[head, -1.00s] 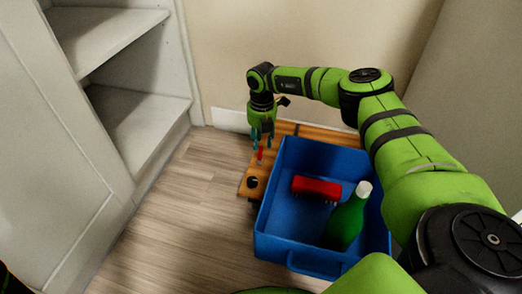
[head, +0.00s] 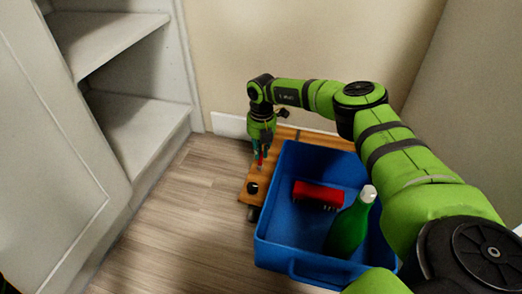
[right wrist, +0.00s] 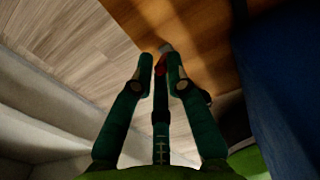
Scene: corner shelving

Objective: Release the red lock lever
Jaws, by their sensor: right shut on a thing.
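The red lock lever (head: 260,160) stands at the left edge of a wooden dolly board (head: 252,188) on the floor. My right gripper (head: 263,152) points down over it, with its fingers around the lever's upper part. In the right wrist view, the gripper (right wrist: 161,66) is shut on the red lever (right wrist: 160,69), which shows as a small red piece between the fingertips. The fingers hide most of the lever there. My left gripper is not in view.
White shelving (head: 150,120) is on the left and walls are behind. Wood floor (head: 170,220) left of the board is clear.

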